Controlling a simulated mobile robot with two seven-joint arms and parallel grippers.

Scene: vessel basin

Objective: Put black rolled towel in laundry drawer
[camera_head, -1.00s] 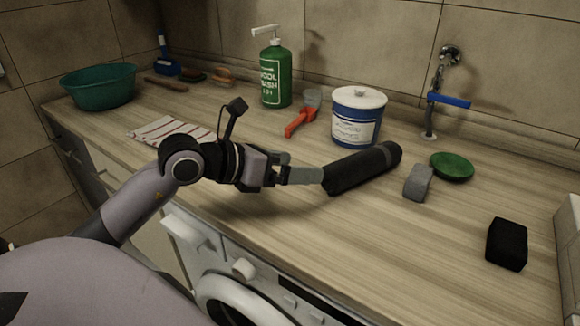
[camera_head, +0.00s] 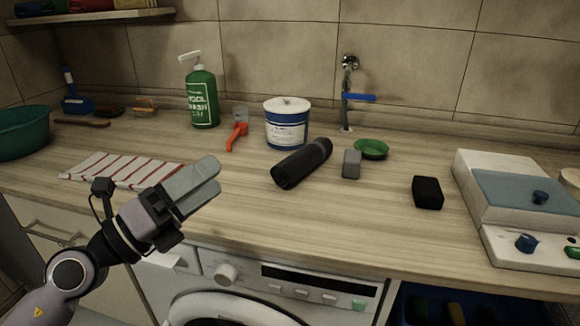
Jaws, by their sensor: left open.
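The black rolled towel (camera_head: 301,163) lies on the wooden counter in the head view, slanting in front of the white tub. My left gripper (camera_head: 213,178) is to the left of the towel, apart from it, open and empty. Its fingers overlap in this view, so the gap is hard to see. A white drawer front (camera_head: 170,263) is at the upper left of the washing machine, below the counter edge; I cannot tell whether it is the laundry drawer. Another drawer front with a handle (camera_head: 52,232) is at the far left. My right gripper is not in view.
A grey sponge (camera_head: 351,164), green dish (camera_head: 371,149) and black block (camera_head: 428,193) are right of the towel. The white tub (camera_head: 287,123) and green bottle (camera_head: 202,98) stand behind. A striped cloth (camera_head: 120,170) lies left. The front middle counter is clear.

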